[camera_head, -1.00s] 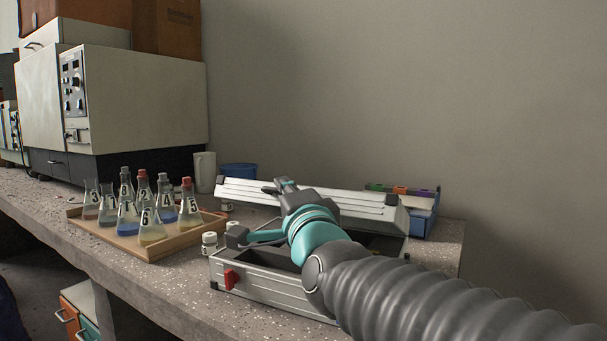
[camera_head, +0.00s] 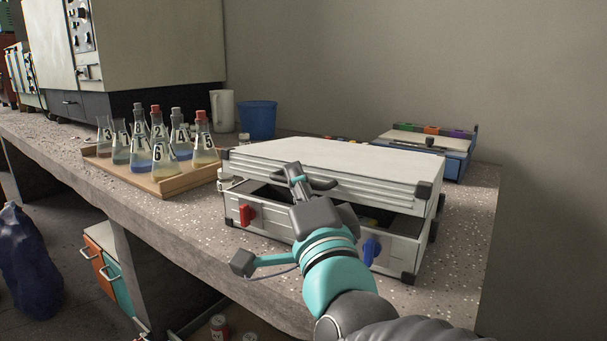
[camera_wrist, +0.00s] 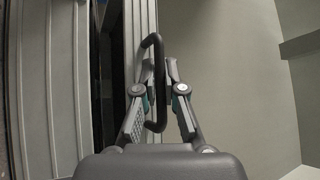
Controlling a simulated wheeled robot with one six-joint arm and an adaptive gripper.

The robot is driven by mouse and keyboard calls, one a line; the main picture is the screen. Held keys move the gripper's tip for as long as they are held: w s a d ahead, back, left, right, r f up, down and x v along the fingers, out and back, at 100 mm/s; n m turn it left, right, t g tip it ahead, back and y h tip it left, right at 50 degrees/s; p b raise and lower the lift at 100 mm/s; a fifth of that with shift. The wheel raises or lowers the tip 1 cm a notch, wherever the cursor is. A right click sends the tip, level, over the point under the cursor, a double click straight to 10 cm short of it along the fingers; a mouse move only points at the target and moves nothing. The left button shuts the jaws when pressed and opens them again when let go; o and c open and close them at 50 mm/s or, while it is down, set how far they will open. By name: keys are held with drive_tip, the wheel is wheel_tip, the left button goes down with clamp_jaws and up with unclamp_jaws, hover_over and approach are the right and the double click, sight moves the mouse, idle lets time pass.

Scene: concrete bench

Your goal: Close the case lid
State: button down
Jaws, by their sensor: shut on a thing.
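A silver case with black corners stands on the bench. Its lid (camera_head: 340,166) is tilted, slightly open, with a dark gap above the lower shell (camera_head: 275,217). A red latch (camera_head: 246,215) and a blue latch (camera_head: 371,250) are on the front. My gripper (camera_head: 297,178) is at the lid's front edge, shut on the black lid handle (camera_head: 322,184). In the wrist view the handle (camera_wrist: 154,48) passes between my gripper's fingers (camera_wrist: 160,75). The fingers hide part of the handle. The inside of the case is mostly hidden.
A wooden tray (camera_head: 150,186) of numbered flasks stands left of the case. A white mug (camera_head: 222,110) and a blue cup (camera_head: 258,120) stand behind. A blue organizer box (camera_head: 452,160) is at the back right. The bench's front edge is close to the case.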

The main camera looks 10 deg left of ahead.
drive_tip(key=c, duration=1.5)
unclamp_jaws()
drive_tip(key=shift+v, duration=3.75)
drive_tip(key=shift+s, duration=0.1)
